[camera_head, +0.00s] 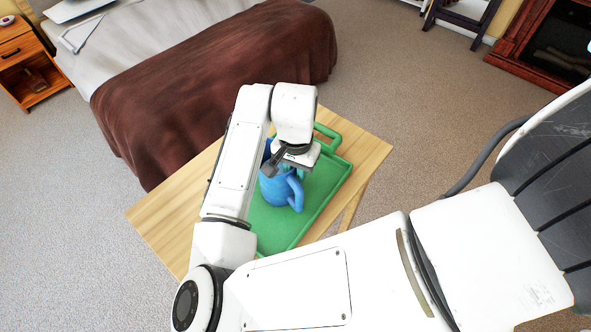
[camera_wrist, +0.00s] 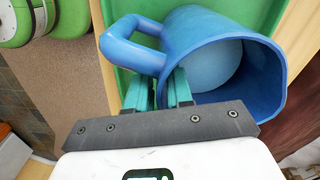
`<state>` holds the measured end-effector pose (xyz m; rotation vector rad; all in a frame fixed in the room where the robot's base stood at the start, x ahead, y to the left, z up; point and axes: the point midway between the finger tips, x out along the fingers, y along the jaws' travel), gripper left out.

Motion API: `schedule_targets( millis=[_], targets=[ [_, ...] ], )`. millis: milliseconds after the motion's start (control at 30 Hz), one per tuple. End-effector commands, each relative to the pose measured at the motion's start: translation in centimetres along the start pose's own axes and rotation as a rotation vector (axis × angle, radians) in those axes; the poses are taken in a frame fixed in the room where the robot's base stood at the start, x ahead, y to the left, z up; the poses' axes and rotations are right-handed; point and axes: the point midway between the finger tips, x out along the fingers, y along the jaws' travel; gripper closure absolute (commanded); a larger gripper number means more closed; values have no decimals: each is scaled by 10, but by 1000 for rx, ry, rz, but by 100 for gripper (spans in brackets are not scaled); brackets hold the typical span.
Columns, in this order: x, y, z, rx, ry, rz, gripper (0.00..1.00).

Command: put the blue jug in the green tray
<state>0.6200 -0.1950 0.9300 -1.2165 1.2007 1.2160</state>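The blue jug (camera_head: 277,190) is over the green tray (camera_head: 317,208) in the head view, within its outline; I cannot tell whether its base touches the tray. In the wrist view the jug (camera_wrist: 228,70) shows its open mouth, with its handle (camera_wrist: 130,42) to the left. My gripper (camera_head: 284,162) is at the jug's top, and its fingers (camera_wrist: 162,90) are close together with the jug's wall between them. The finger tips are partly hidden. The tray also shows behind the jug in the wrist view (camera_wrist: 124,78).
The tray lies on a light wooden table (camera_head: 358,152), with bare wood at its left and far right. A bed with a brown cover (camera_head: 205,82) stands close behind the table. Open carpet (camera_head: 420,110) lies to the right.

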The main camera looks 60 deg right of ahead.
Motion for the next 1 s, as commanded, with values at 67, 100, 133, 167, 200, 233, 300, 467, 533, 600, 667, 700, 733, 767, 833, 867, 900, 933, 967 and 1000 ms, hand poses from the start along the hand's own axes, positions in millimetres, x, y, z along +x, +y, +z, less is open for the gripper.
schedule_targets(
  millis=[67,100,133,167,200,233,300,467,533,600,667,700,733,767,833,867,900,933,967,1000],
  targets=[
    [0,0,0,0,0,0,71],
    [0,0,0,0,0,0,67],
    [0,0,0,0,0,0,64],
    [0,0,0,0,0,0,64],
    [0,0,0,0,0,0,64],
    [0,0,0,0,0,0,64],
    [0,0,0,0,0,0,64],
    [-6,0,0,0,0,-1,64],
    [-11,-1,0,0,1,-2,64],
    [-21,-1,0,2,2,-3,64],
    [-32,-1,0,2,2,-3,64],
    [-41,-1,-1,2,3,-4,64],
    [-48,0,-1,3,2,-3,64],
    [-54,-1,-1,3,2,-4,64],
    [-69,0,-1,3,2,-4,64],
    [-75,-1,-1,2,2,-4,64],
    [-83,0,-1,3,2,-3,64],
    [-88,-1,-1,3,2,-4,64],
    [-93,0,0,3,1,-4,64],
    [-100,0,0,3,2,-4,64]
  ],
)
